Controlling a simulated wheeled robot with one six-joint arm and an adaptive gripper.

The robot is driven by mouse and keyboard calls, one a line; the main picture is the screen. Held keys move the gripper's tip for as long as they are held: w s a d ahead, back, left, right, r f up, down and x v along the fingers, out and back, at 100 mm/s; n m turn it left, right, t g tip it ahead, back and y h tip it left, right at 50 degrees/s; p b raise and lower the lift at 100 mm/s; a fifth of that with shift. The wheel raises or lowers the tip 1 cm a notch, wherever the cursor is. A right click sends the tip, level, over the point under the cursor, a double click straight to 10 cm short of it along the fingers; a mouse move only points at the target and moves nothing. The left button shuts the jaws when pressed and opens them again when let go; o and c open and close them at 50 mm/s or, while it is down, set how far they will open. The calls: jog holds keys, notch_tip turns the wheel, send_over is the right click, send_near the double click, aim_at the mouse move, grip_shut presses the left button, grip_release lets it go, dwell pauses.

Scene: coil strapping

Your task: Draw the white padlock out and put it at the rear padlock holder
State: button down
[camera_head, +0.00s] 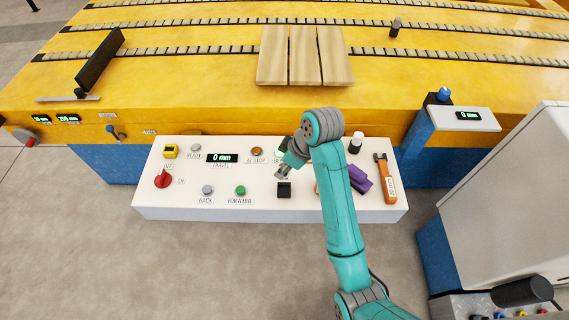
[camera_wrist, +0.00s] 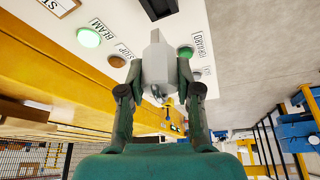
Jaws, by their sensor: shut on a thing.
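In the wrist view the padlock sits between the two fingers, above the white control panel. In the head view my gripper (camera_head: 284,171) is over the middle of the control panel (camera_head: 262,205), just behind a small black square block (camera_head: 284,190); the padlock cannot be made out clearly there. The wrist view also shows a dark block (camera_wrist: 158,8) at its top edge. I cannot tell which thing is the rear padlock holder.
The panel carries a red knob (camera_head: 163,179), a green button (camera_head: 240,190), a yellow block (camera_head: 170,151) and a display (camera_head: 222,158). A purple object (camera_head: 360,178) and an orange-handled tool (camera_head: 386,180) lie to the right. Boards (camera_head: 305,55) rest on the yellow table behind.

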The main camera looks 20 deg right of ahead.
jog(key=shift+f, duration=2.25)
jog(key=shift+f, duration=1.8)
jog(key=c, duration=0.7)
grip_release()
jog(key=v, duration=0.7)
jog(key=shift+d+r, duration=0.1)
jog(key=shift+r, duration=0.05)
